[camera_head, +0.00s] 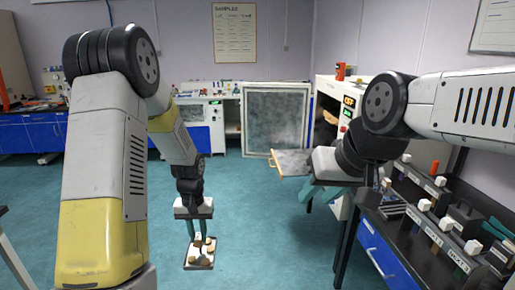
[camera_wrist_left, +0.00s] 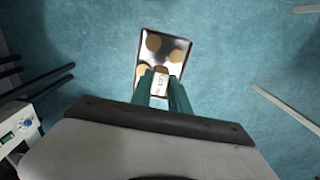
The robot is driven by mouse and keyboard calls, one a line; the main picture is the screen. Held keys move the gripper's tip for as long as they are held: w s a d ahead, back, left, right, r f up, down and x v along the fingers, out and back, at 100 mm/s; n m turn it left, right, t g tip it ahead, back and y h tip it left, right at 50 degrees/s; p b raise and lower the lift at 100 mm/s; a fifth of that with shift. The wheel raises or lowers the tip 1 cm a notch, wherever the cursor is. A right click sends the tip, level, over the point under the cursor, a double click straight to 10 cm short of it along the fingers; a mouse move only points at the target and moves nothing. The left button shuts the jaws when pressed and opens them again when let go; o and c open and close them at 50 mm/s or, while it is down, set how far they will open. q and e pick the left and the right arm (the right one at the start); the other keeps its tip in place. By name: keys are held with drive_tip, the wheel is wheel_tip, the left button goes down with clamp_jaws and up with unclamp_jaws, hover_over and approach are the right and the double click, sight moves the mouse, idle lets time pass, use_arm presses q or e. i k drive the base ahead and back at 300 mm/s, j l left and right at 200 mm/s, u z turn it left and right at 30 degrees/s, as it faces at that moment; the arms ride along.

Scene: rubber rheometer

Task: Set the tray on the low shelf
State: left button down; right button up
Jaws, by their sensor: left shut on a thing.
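My left gripper (camera_head: 197,226) points down over the floor, shut on the tray's upright labelled handle (camera_wrist_left: 160,84). The tray (camera_head: 193,262) is a small shiny metal plate bearing several tan discs. It hangs below the gripper, about level. It also shows in the left wrist view (camera_wrist_left: 143,78), beyond the green fingertips (camera_wrist_left: 160,88). My right gripper (camera_head: 322,193) is at the right of the middle, its teal fingers apart with nothing seen between them. A flat tan board (camera_head: 291,161), possibly the low shelf, juts out at low height near the white cabinet, partly hidden by my right arm.
A grey-panelled open door (camera_head: 275,118) stands at the back, beside the white cabinet (camera_head: 331,91). A black bench (camera_head: 412,243) with blue drawers and several small items fills the right. Blue benches (camera_head: 30,135) line the back left. The teal floor (camera_head: 255,225) between is clear.

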sight(286, 156)
drive_tip(key=i, duration=0.8)
drive_tip(key=i+z, duration=0.1)
drive_tip(key=i, duration=0.75)
drive_tip(key=i+j, duration=0.15)
drive_tip(key=i, duration=0.65)
drive_tip(key=i+j+z, duration=0.1)
drive_tip(key=i, duration=0.7)
drive_tip(key=i+z, duration=0.1)
drive_tip(key=z, duration=1.6)
